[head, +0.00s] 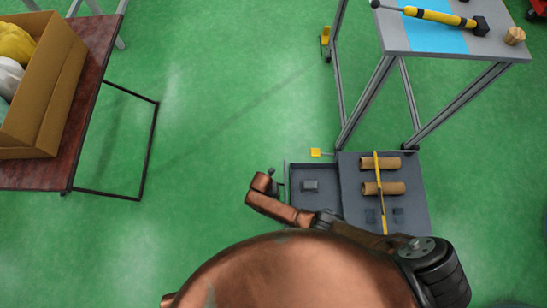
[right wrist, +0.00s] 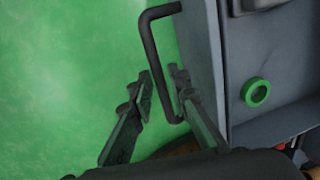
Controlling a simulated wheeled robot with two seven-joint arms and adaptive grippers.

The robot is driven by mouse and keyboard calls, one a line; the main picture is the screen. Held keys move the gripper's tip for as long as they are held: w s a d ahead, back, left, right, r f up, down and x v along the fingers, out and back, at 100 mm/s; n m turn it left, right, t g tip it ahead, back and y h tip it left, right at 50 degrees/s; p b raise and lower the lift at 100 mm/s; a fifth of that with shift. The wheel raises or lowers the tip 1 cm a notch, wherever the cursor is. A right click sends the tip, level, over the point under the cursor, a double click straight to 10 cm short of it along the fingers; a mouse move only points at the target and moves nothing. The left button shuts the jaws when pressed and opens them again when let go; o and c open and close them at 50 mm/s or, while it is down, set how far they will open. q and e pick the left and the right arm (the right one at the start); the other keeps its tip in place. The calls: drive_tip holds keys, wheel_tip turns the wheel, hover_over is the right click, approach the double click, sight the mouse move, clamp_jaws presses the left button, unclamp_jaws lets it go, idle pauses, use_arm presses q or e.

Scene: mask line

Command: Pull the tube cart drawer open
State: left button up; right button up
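The tube cart (head: 410,215) is at the lower right of the head view, with brown tubes (head: 380,188) and a yellow bar on its grey top. Its grey drawer (head: 313,171) stands out from the cart's left side, showing its inside and a small grey block. The drawer's wall shows in the right wrist view (right wrist: 203,60), with a black bar handle (right wrist: 150,45) on it. My right gripper (right wrist: 162,75) is open, one finger on each side of the handle bar; I cannot tell whether they touch it. The right gripper is small and dark in the head view (head: 273,184). My left gripper is out of view.
A green ring (right wrist: 256,92) lies in the drawer. A framed table (head: 490,43) with a yellow-black tool stands behind the cart. A dark red table (head: 85,95) with a cardboard box (head: 55,85) is at the left. The green floor between is clear.

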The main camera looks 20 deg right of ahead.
drive_tip(key=shift+o, duration=1.1)
drive_tip(key=shift+r, duration=0.1)
drive_tip(key=shift+a+r, duration=0.1)
drive_tip(key=shift+r, duration=0.05)
wheel_tip(320, 180, up, 11)
drive_tip(key=a, duration=0.2)
drive_tip(key=shift+w+r, duration=0.2)
drive_tip(key=shift+w, duration=0.1)
